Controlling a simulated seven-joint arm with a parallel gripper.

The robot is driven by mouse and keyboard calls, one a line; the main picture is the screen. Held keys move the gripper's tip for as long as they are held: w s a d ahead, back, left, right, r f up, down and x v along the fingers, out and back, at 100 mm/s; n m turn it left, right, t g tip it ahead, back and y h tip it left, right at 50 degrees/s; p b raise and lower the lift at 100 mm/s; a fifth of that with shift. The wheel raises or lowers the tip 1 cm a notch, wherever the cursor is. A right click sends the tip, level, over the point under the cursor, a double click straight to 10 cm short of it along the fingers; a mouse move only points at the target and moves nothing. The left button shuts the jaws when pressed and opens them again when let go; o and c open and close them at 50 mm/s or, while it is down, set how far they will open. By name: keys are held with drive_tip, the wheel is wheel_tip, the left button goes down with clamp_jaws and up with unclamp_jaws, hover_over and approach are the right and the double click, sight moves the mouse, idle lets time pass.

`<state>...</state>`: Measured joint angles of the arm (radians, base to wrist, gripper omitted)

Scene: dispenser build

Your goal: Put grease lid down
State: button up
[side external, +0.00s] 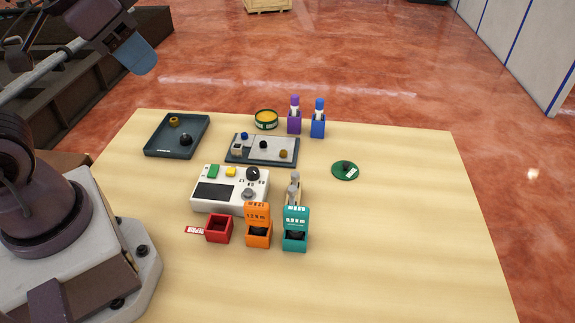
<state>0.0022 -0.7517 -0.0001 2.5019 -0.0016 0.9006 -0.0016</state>
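The grease lid (345,172), a round green disc with a dark knob and a small white label, lies flat on the table at the right. The grease tin (266,120), a green-rimmed round can showing yellow inside, stands open at the back of the table. My gripper (138,58) is at the upper left, raised well above the table and far from the lid. Its blue-grey end shows, but the gap between the fingers does not. I see nothing held in it.
A dark tray (155,150) holds small parts. Purple (294,122) and blue (318,125) bottle holders stand behind a grey fixture plate (275,157). A white control box (213,207) and red, orange and teal bins (295,239) stand in front. The table's right side is clear around the lid.

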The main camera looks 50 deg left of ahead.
drive_tip(key=o, duration=0.3)
drive_tip(key=n+g+y, duration=0.1)
drive_tip(key=n+g, duration=0.4)
drive_tip(key=n, duration=1.1)
hover_over(346, 164)
drive_tip(key=d, duration=0.2)
wheel_tip(346, 164, down, 22)
drive_tip(key=f, duration=0.4)
drive_tip(key=a+f, duration=0.1)
drive_tip(key=f, duration=0.3)
drive_tip(key=a+f, duration=0.1)
drive_tip(key=f, duration=0.3)
drive_tip(key=shift+f, duration=0.15)
